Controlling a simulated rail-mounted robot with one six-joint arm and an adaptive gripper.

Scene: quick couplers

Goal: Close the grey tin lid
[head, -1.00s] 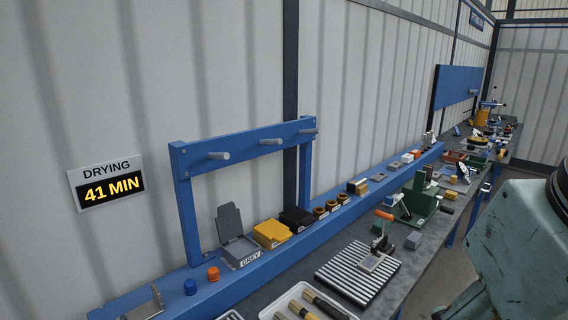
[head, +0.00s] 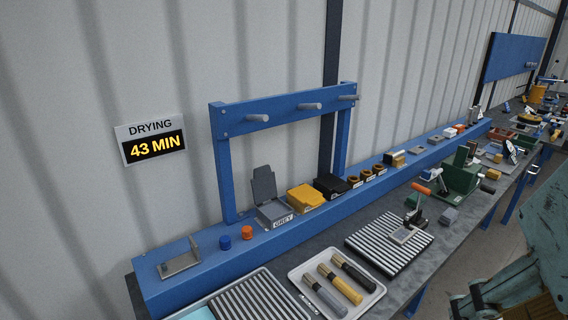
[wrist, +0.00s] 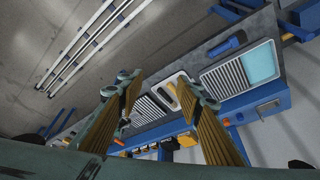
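The grey tin (head: 274,214), labelled GREY, stands on the blue shelf along the wall. Its lid (head: 264,184) is open and stands up at the back of the tin. A yellow tin (head: 305,197) and a black tin (head: 331,186) stand to its right with their lids down. My gripper (wrist: 160,92) is open and empty in the wrist view, its two ridged fingers wide apart above the bench. It is well away from the grey tin. I cannot make out the grey tin in the wrist view; a finger may hide it.
A blue frame with pegs (head: 283,108) rises behind the tins. Blue (head: 225,242) and orange (head: 247,232) caps and a metal bracket (head: 180,258) sit left of the tin. A white tray (head: 337,284) with brushes and a ribbed rack (head: 390,240) lie in front.

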